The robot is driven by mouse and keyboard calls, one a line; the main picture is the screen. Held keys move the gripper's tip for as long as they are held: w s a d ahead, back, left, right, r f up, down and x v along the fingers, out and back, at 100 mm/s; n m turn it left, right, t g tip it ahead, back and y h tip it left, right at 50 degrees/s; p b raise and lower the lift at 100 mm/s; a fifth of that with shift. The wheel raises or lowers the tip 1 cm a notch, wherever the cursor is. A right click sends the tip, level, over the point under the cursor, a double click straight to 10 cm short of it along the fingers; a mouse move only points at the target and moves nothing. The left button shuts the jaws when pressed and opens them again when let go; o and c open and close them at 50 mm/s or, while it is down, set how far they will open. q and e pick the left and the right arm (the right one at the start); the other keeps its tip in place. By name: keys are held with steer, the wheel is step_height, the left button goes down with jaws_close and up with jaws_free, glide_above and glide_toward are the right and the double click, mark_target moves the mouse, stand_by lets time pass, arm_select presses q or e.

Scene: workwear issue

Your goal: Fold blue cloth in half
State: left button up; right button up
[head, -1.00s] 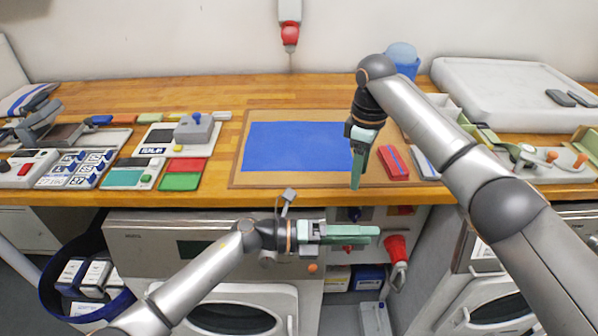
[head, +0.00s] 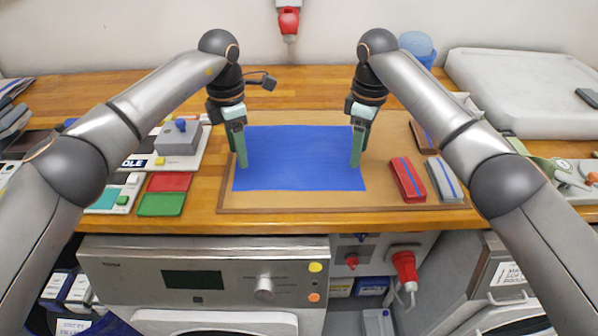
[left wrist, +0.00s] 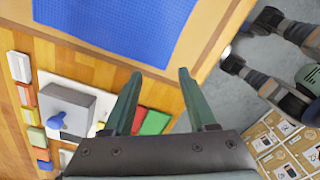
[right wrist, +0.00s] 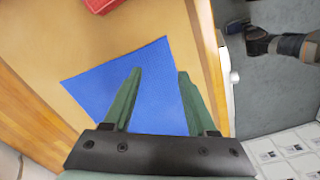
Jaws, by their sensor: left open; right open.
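The blue cloth (head: 298,160) lies flat and spread out on a brown board (head: 290,203) on the wooden worktop. My left gripper (head: 240,153) points down at the cloth's left edge, open and empty. My right gripper (head: 357,150) points down at the cloth's right edge, open and empty. In the left wrist view the cloth (left wrist: 120,25) lies beyond the open fingers (left wrist: 160,78). In the right wrist view the cloth (right wrist: 155,75) shows behind and between the open fingers (right wrist: 158,75). Whether the fingertips touch the cloth cannot be told.
Red (head: 407,180) and grey (head: 444,180) folded pieces lie right of the cloth on the board. Red (head: 170,182) and green (head: 161,204) pads and a grey block (head: 178,138) stand left. A white tray (head: 520,90) is at back right. The worktop's front edge is close.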

mark_target(244, 183)
arm_select(q)
step_height(244, 183, down, 7)
steer(key=shift+w+r, duration=0.1)
steer(key=shift+w, duration=0.05)
arm_select(e)
step_height(244, 183, down, 7)
steer(key=shift+w+r, duration=0.1)
arm_select(q)
steer(key=shift+f, duration=0.55)
arm_select(e)
steer(key=shift+f, duration=0.6)
arm_select(q)
steer(key=shift+f, duration=0.15)
arm_select(e)
steer(key=shift+f, duration=0.15)
arm_select(q)
steer(key=shift+c, duration=0.3)
arm_select(e)
steer(key=shift+c, duration=0.3)
arm_select(q)
steer(key=shift+c, duration=0.3)
arm_select(e)
steer(key=shift+c, duration=0.3)
arm_select(q)
steer(key=shift+c, duration=0.4)
arm_select(e)
steer(key=shift+c, duration=0.4)
